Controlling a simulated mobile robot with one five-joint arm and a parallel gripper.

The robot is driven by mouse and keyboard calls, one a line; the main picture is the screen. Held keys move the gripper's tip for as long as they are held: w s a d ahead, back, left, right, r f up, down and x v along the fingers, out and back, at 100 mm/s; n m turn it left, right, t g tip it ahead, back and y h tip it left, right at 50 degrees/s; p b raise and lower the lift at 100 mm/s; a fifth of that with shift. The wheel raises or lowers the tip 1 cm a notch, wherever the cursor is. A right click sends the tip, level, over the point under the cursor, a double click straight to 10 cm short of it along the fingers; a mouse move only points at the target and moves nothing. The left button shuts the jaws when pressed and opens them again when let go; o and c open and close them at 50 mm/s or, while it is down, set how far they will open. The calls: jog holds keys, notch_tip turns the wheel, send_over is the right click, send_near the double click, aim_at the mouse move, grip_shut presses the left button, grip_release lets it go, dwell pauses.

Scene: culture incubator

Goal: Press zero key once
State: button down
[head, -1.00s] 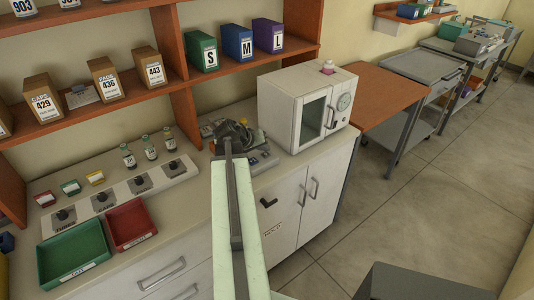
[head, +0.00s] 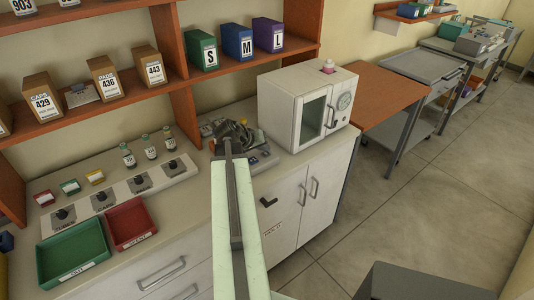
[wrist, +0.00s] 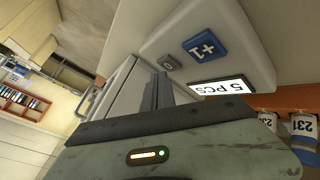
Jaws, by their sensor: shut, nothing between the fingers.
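A pale counting device (wrist: 228,72) fills the upper right of the wrist view. It carries a small grey key (wrist: 171,62), which looks like the zero key, a larger blue "+1" key (wrist: 205,47) and a lit display (wrist: 222,86) reading "5 PCS". My gripper (wrist: 158,80) is shut and empty, its dark fingertips just below the grey key in the picture. I cannot tell whether they touch it. In the head view my gripper (head: 231,137) is over the device (head: 263,158), hiding much of it, keys included.
A white incubator (head: 308,105) stands close to the right of the device. Small bottles (head: 150,147), a station strip and green (head: 72,252) and red (head: 130,223) trays lie to the left. A shelf (head: 235,62) with boxes is above and behind.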

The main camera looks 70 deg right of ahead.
aim_at(264, 155)
jog(key=shift+f+b, duration=0.45)
jog(key=shift+f, duration=0.1)
dwell(0.4)
dwell(0.4)
jog(key=shift+r+p, duration=0.8)
jog(key=shift+p, duration=0.05)
jog(key=shift+w, duration=0.1)
notch_tip(264, 155, up, 5)
jog(key=p, duration=0.5)
jog(key=shift+r, duration=0.1)
